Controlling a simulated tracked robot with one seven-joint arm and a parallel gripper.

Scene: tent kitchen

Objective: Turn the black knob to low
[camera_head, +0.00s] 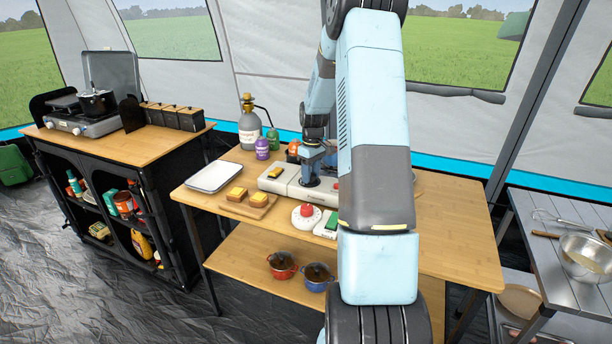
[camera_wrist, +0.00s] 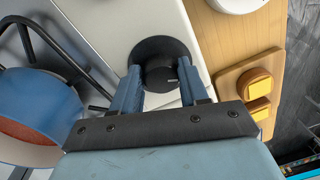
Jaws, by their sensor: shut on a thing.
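The black knob (camera_wrist: 162,72) sits on a round black base on a pale appliance panel (camera_wrist: 112,22), seen in the wrist view. A small light mark shows on the knob's lower right. My gripper (camera_wrist: 158,82) has its two blue fingers on either side of the knob and is shut on it. In the head view my gripper (camera_head: 312,178) reaches down onto the light grey appliance (camera_head: 283,186) on the middle table. The knob itself is hidden there behind my gripper and arm.
In the wrist view, a blue pot (camera_wrist: 35,105) and dark tubing are close on the left. A wooden board (camera_head: 247,206) with food, a white tray (camera_head: 213,177), a red-topped round item (camera_head: 306,216) and a grey gas bottle (camera_head: 249,128) surround the appliance.

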